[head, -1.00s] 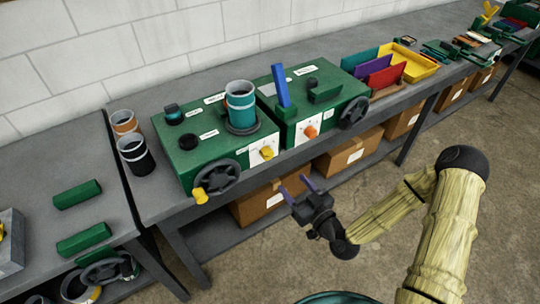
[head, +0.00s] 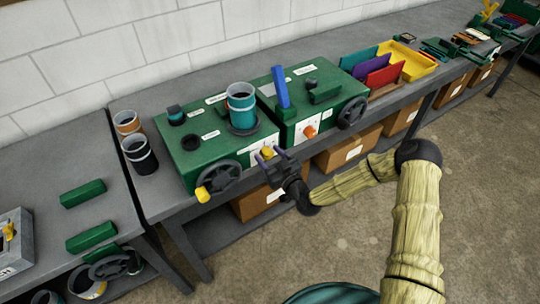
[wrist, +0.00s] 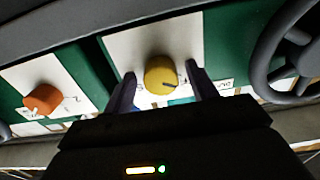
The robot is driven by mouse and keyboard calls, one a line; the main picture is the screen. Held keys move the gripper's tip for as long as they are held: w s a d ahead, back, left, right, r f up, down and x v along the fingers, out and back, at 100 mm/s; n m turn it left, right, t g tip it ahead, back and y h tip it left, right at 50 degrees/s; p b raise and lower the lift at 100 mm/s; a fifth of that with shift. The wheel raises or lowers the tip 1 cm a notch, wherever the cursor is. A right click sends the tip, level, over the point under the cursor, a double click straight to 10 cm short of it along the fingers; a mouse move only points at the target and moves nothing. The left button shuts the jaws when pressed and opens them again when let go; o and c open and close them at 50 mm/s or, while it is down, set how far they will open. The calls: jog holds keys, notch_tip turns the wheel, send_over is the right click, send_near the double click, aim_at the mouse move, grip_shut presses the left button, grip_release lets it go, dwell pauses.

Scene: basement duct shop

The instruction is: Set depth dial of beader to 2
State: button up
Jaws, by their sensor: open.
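The yellow dial (wrist: 160,76) sits on a white plate on the front of a green machine, and a dark pointer mark shows on its face. In the head view the yellow dial (head: 267,152) is partly covered by my gripper. My gripper (head: 275,155) is open in front of it. In the wrist view my gripper's fingers (wrist: 160,90) stand on either side of the yellow dial, with a gap showing. The plate's numbers are too small or hidden to read. An orange dial (wrist: 42,99) is on the neighbouring green machine, also in the head view (head: 309,132).
A black handwheel (head: 221,178) with a yellow handle is left of the yellow dial. A teal cylinder (head: 240,101) stands on the machine. A blue lever (head: 281,88) rises from the neighbouring machine. Cardboard boxes (head: 262,203) sit on the shelf below. The floor in front is clear.

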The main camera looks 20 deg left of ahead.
jog(key=shift+d, duration=0.1)
jog(key=shift+s, duration=0.1)
jog(key=c, duration=1)
